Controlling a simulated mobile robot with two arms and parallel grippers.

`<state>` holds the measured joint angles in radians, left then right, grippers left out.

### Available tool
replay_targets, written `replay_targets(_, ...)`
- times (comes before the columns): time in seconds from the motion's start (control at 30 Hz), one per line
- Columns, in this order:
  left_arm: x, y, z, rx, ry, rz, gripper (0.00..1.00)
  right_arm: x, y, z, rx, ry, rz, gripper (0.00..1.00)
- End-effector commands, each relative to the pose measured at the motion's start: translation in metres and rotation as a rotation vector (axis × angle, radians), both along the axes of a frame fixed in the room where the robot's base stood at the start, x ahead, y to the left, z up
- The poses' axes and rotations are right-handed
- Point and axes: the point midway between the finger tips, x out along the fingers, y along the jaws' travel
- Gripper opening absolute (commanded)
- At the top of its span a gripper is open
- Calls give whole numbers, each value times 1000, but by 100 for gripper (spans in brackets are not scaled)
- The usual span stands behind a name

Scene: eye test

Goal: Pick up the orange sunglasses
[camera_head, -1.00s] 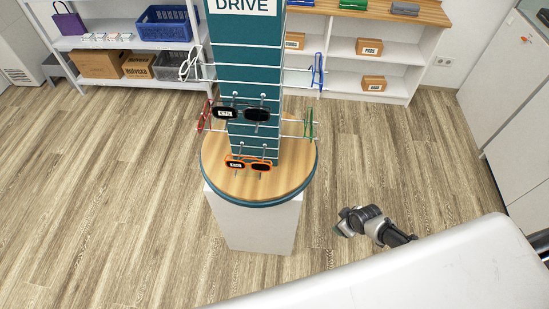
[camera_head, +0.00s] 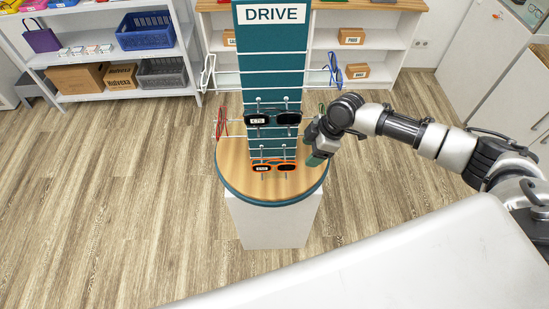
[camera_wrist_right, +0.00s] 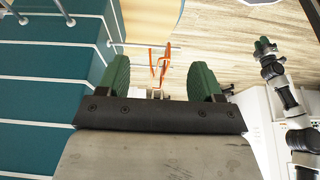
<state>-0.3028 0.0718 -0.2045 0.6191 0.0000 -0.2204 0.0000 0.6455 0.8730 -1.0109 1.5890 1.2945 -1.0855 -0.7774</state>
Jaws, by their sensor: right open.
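The orange sunglasses (camera_head: 287,167) hang low on the front of the teal display column (camera_head: 271,82), just above the round wooden top. They have dark lenses and a white tag on the left lens. My right gripper (camera_head: 317,158) is just to the right of them, apart from them. In the right wrist view, its green fingers (camera_wrist_right: 160,82) are open, and the orange sunglasses (camera_wrist_right: 166,55) show beyond the gap between them. Nothing is held. What looks like my left gripper (camera_wrist_right: 264,46) shows small at the right of the wrist view; its jaw state is unclear.
Black sunglasses (camera_head: 258,119) with a tag hang directly above the orange pair. Red glasses (camera_head: 221,121) and white glasses (camera_head: 207,72) hang on the left side, blue ones (camera_head: 335,69) on the right. The round wooden top (camera_head: 232,172) is otherwise bare. Shelves (camera_head: 78,54) stand behind.

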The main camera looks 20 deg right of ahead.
Motion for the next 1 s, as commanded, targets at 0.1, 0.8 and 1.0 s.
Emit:
replay_targets(0.1,4,3,11,3,-6,1,28,6,20,3,1,0,1,66)
replay_targets(0.8,4,8,23,10,-6,3,28,14,49,-47,-1,0,-1,66)
replay_targets(1.0,4,7,23,9,-5,1,28,14,48,-47,-1,0,-2,57)
